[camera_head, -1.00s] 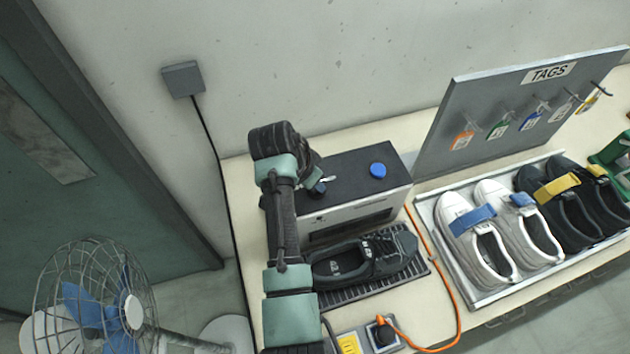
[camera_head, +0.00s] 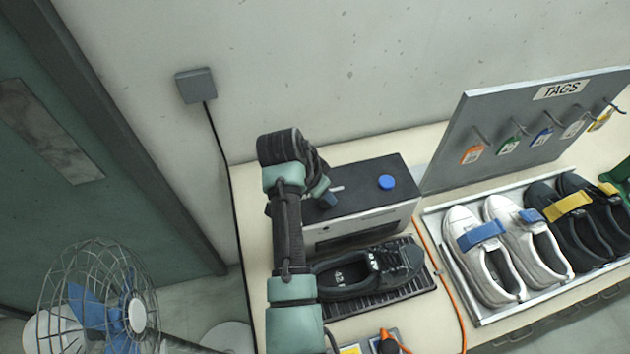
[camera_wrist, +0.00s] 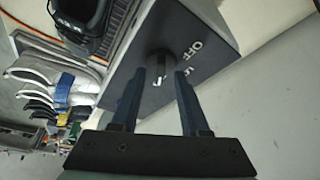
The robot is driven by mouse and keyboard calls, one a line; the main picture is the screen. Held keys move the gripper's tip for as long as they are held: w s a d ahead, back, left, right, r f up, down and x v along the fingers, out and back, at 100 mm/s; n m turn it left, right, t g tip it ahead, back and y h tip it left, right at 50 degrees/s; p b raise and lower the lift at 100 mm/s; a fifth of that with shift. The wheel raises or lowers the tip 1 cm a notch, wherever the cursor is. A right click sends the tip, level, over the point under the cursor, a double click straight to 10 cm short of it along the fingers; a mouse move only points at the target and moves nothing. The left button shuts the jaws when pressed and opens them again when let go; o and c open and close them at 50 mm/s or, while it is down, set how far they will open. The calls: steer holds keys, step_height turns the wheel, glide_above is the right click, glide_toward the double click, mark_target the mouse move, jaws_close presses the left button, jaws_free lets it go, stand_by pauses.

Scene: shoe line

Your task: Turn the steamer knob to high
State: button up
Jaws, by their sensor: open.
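The steamer is a box with a dark top (camera_head: 365,187) and a pale front, standing on the bench against the wall. A round blue cap (camera_head: 387,182) sits on its top. In the wrist view, a dark knob (camera_wrist: 158,60) stands on the steamer's dark face beside white "OFF" lettering (camera_wrist: 190,47). My gripper (camera_wrist: 160,74) is open, its two blue-grey fingers on either side of the knob; I cannot tell whether they touch it. In the head view, my gripper (camera_head: 328,197) is at the left end of the steamer top, and the arm hides the knob there.
A black shoe (camera_head: 365,270) lies on a dark grate in front of the steamer. An orange cable (camera_head: 440,270) runs along its right side. A tray of white and black shoes (camera_head: 480,318) and a tag board (camera_head: 500,150) stand to the right. A fan (camera_head: 95,300) stands at left.

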steer(key=b+v, duration=0.2)
steer(key=v, duration=1)
steer(key=shift+r+b, duration=0.25)
steer(key=shift+b, duration=0.1)
